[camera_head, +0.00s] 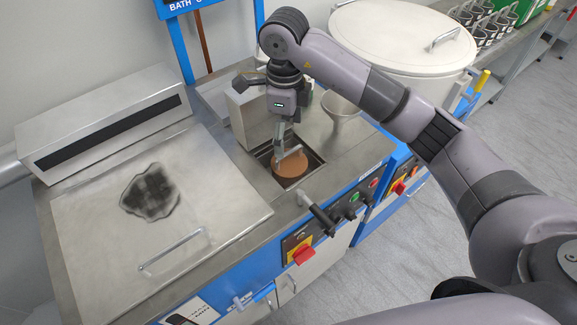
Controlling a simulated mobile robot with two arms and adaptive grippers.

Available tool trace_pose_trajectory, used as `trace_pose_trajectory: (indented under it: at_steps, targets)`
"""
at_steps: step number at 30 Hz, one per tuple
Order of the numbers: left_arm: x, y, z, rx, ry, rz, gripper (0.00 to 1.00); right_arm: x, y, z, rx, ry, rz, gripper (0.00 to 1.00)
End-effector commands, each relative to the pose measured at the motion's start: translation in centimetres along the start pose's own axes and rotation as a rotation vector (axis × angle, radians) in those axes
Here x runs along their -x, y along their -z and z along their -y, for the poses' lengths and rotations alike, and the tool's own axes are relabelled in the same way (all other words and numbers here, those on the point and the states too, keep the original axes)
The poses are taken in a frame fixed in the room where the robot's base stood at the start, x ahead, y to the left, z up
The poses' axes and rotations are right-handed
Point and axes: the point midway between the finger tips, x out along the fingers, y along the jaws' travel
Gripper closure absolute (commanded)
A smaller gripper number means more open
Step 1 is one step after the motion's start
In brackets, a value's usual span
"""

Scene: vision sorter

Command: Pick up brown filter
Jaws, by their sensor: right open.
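The brown filter (290,167) is a round disc with a light handle on top. It sits in a square opening (314,160) in the steel bench top. My right gripper (287,143) points down directly over it, with its fingers at the filter's handle. The gripper is open; whether the fingers touch the handle cannot be told. Part of the filter's far side is hidden behind the fingers. My left gripper is not in view.
A funnel (340,112) and a pale box (241,118) stand close by the opening. A steel lid (100,235) with a handle lies at the left. A large white lidded drum (400,45) is behind my right arm. Knobs and a black lever (320,215) line the front edge.

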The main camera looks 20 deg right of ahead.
Motion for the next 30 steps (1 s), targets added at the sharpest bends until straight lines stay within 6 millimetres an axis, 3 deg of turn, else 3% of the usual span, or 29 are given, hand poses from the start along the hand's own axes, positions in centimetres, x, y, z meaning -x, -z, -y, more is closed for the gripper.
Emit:
trace_pose_trajectory:
  at_steps: [10, 19, 24, 30]
  targets:
    - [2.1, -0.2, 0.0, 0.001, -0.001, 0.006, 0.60, -7.1, 0.0, -0.1, -0.001, -0.007, 0.000, 0.20]
    - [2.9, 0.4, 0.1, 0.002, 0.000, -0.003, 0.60, -9.6, 0.0, -0.1, -0.001, -0.006, 0.001, 0.20]
    - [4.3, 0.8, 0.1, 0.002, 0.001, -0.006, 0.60, -12.1, 0.2, -0.1, -0.003, -0.009, 0.000, 0.20]
    - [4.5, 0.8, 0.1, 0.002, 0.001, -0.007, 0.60, -14.1, 0.1, 0.1, -0.001, -0.003, 0.003, 0.20]
